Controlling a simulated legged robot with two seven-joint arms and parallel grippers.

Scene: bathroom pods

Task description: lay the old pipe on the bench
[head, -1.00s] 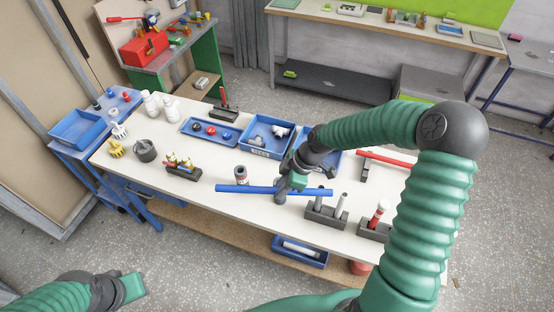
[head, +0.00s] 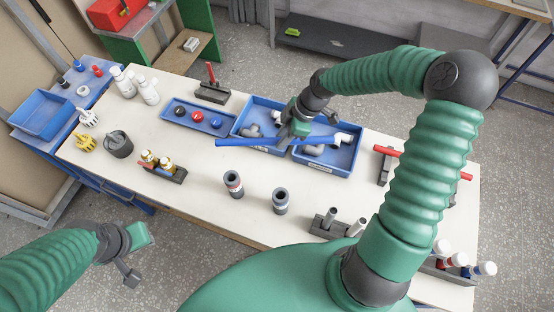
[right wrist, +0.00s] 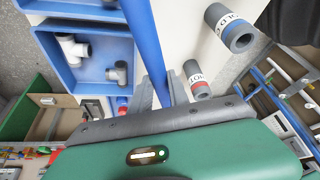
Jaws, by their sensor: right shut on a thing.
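A long blue pipe (head: 232,142) is held crosswise by my right gripper (head: 297,130), above the two blue bins at the back of the white bench (head: 205,165). In the right wrist view, the blue pipe (right wrist: 145,45) runs between the fingers (right wrist: 160,93). The pipe appears clear of the bench top. I cannot tell from its look whether it is the old one. A red pipe (head: 440,165) rests on dark holders at the bench's right. My left gripper (head: 130,262) hangs in front of the bench, away from the pipes; its jaw opening is unclear.
Grey collars marked hot (head: 233,184) and cold (head: 281,201) stand mid-bench. The left bin (head: 240,133) and right bin (head: 325,165) hold fittings. A grey holder (head: 330,225) with short tubes is at the front. Bottles (head: 147,90) stand left. White bench between collars and bins is clear.

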